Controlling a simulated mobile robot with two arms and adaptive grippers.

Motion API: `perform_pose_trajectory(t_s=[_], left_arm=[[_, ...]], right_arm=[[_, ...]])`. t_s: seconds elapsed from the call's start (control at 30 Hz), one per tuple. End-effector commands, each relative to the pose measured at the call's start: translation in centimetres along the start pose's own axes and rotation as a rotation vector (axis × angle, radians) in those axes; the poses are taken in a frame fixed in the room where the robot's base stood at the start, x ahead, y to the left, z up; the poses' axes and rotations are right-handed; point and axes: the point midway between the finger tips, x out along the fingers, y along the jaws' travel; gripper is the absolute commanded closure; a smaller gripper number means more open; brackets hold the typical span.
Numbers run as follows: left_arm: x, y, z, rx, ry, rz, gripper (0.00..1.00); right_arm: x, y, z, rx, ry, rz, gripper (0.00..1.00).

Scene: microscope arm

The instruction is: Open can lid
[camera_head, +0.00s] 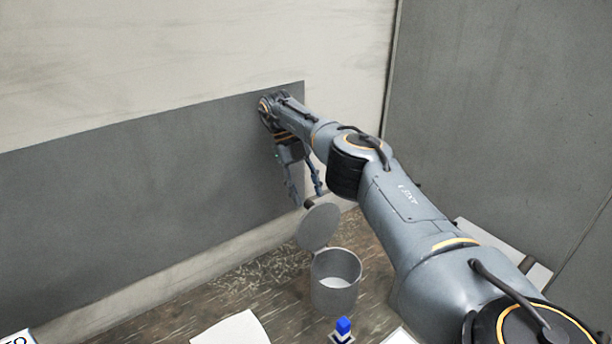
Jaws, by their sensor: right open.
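A grey can (337,290) stands upright on the brown table in the head view. Its round lid (317,227) is tilted up at the can's back left, with the can's mouth uncovered and something pale visible inside. A small dark knob shows at the lid's upper edge. My right gripper (308,197) is open and points down just above and behind the raised lid. Its fingers are spread, and nothing shows between them. Whether a finger touches the lid I cannot tell. My left gripper is not in view.
A small blue-topped object (343,326) stands in front of the can. A white sheet (232,329) lies to the front left. A grey panel (150,190) on the wall stands close behind my right gripper. The table (262,285) left of the can is bare.

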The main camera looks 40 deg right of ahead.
Motion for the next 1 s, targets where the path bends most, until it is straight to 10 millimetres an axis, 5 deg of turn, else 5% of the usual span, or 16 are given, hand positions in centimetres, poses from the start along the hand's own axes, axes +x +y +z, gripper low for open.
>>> perform_pose_trajectory(t_s=[0.5, 0.93, 1.0], left_arm=[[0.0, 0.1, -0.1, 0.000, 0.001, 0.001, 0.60], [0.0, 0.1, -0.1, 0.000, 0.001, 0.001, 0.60], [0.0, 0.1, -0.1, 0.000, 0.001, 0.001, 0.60]], right_arm=[[-4.5, -0.6, -2.1, 0.001, 0.002, -0.002, 0.53], [-4.9, -0.7, -2.3, 0.000, 0.003, 0.001, 0.53], [-4.9, -0.7, -2.3, 0.000, 0.003, 0.001, 0.64]])
